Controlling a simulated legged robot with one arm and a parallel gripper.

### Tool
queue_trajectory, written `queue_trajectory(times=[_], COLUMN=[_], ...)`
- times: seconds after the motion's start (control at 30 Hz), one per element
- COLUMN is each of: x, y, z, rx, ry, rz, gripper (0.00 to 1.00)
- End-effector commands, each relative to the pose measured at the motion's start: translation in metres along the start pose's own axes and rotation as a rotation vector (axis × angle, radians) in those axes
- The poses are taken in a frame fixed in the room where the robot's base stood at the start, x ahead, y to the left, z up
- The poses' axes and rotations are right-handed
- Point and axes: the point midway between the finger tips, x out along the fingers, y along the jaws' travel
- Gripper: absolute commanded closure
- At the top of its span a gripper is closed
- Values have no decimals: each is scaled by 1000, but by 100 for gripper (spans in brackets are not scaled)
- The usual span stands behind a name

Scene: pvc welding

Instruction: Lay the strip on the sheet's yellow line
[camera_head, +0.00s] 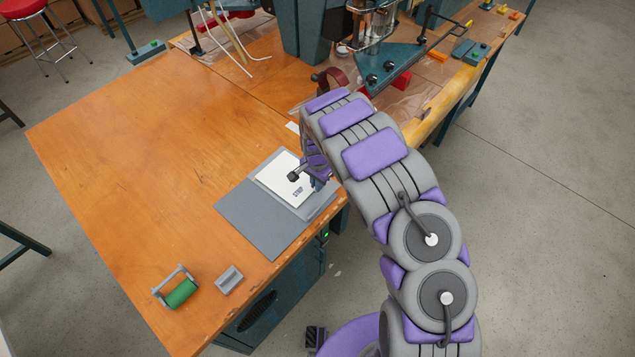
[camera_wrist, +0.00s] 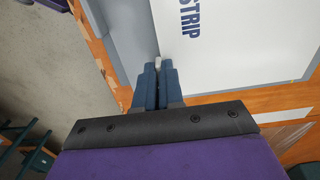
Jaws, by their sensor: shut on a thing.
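My gripper (camera_head: 316,183) is low over the right edge of a white card (camera_head: 272,177) printed STRIP. In the wrist view my gripper (camera_wrist: 159,68) has its two dark blue fingers closed together, with a small pale piece (camera_wrist: 158,62) between the tips. This seems to be the end of the strip; the rest of it cannot be made out. The white card (camera_wrist: 240,45) also shows there, just beyond the fingers. A grey sheet (camera_head: 262,222) lies flat at the front edge of the table, under or beside the card.
A green roller (camera_head: 181,293) and a small grey block (camera_head: 229,279) are at the table's front left corner. A welding machine (camera_head: 390,72) stands at the back right. Thin white rods (camera_head: 240,45) lie at the back. The wooden table's left (camera_head: 130,150) is clear.

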Motion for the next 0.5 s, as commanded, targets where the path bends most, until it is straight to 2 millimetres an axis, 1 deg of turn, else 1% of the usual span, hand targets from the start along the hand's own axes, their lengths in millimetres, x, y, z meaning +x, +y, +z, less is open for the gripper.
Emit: queue_trajectory(times=[0.5], x=[5], y=[1], z=[0], rx=[0], ry=[0], rz=[-1], gripper=[100])
